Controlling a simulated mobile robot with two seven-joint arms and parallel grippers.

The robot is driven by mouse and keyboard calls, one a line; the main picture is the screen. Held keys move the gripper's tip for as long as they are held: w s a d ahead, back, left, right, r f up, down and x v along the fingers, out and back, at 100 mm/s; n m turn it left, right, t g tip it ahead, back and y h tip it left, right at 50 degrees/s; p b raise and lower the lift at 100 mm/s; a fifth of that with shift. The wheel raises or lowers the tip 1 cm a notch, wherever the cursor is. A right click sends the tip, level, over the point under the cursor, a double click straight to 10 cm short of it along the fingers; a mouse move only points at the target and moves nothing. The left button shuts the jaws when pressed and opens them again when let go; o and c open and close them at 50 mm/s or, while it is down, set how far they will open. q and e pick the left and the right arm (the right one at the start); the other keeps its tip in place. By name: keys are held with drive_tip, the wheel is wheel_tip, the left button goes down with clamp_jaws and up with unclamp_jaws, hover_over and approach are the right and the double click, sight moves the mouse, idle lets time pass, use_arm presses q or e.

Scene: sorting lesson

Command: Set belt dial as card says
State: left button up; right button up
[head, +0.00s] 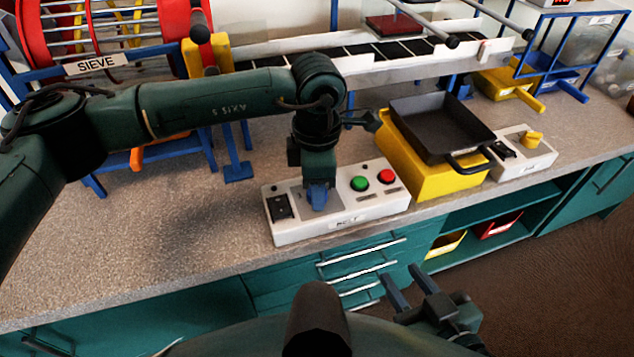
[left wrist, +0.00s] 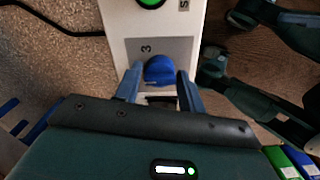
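The white belt control box (head: 375,207) stands at the bench's front edge, with a green button (head: 359,184), a red button (head: 387,176) and a black switch (head: 280,207). My left gripper (head: 318,200) points down over the box and hides its dial in the head view. In the left wrist view the blue dial (left wrist: 159,70) lies between the fingertips of my left gripper (left wrist: 159,77), with narrow gaps at its sides. A "3" shows beside the dial; its other marks are hidden. My right gripper (head: 410,287) is open and empty before the drawers. I see no readable card.
A black tray (head: 430,112) sits on a yellow block (head: 416,172) right of the box. Another white box (head: 527,158) with a yellow dial (head: 533,138) stands farther right. The red sieve (head: 85,38) and the conveyor (head: 370,60) are behind. The bench left of the box is clear.

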use_arm(q)
drive_tip(key=o, duration=0.3)
wheel_tip(320, 180, up, 13)
drive_tip(key=p, duration=0.1)
idle(0.4)
drive_tip(key=shift+r, duration=0.1)
